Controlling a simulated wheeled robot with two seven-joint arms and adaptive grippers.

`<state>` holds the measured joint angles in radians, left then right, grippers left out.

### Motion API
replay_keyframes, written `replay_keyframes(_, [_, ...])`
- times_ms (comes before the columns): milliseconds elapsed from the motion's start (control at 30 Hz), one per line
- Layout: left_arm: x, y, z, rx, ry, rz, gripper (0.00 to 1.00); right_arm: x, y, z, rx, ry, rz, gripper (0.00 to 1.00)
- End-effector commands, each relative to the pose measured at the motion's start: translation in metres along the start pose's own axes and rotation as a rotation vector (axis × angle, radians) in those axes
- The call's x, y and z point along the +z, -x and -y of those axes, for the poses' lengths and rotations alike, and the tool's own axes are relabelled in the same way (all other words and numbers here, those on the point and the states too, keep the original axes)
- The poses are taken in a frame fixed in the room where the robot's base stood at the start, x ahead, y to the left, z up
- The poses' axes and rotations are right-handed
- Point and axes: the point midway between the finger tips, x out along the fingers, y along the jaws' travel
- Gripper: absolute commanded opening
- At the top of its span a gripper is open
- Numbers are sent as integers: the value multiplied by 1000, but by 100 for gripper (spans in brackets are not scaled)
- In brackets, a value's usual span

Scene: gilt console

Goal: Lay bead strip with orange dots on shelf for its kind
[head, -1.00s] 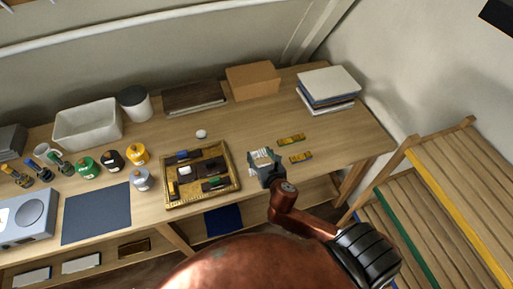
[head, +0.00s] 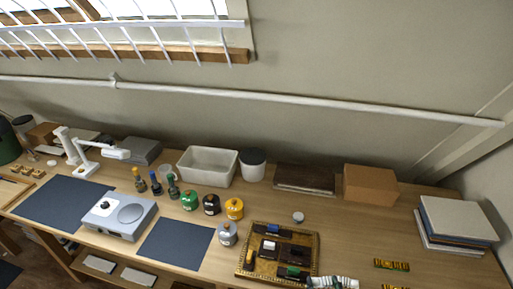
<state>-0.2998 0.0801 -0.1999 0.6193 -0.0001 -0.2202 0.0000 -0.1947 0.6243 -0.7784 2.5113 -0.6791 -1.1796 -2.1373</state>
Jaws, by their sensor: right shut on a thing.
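The top of my right gripper (head: 335,282) shows at the bottom edge, by the right front corner of the gilt tray. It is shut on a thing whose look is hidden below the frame. Two small strips with yellow and dark markings lie on the wood to its right, one whole strip (head: 391,264) and one cut by the bottom edge (head: 395,287). Orange dots cannot be made out. The gilt tray (head: 313,243) holds several small dark, white and yellow pieces. The slatted shelves with coloured edges are out of view. My left gripper is not in view.
Paint jars, such as a yellow one (head: 234,208), and a white bin (head: 208,167) stand left of the tray. A cardboard box (head: 370,185) and stacked books (head: 456,221) stand at the back right. The wood between tray and books is mostly clear.

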Motion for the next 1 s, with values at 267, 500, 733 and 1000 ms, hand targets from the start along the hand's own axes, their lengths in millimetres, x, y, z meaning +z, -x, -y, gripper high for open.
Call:
replay_keyframes(267, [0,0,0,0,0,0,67,0,0,1,-1,1,0,22])
replay_keyframes(500, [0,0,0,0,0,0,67,0,0,1,-1,6,2,22])
replay_keyframes(733, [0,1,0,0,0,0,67,0,-1,2,-5,4,1,22])
replay_keyframes(1000, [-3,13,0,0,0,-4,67,-9,-39,62,-126,-40,-3,22])
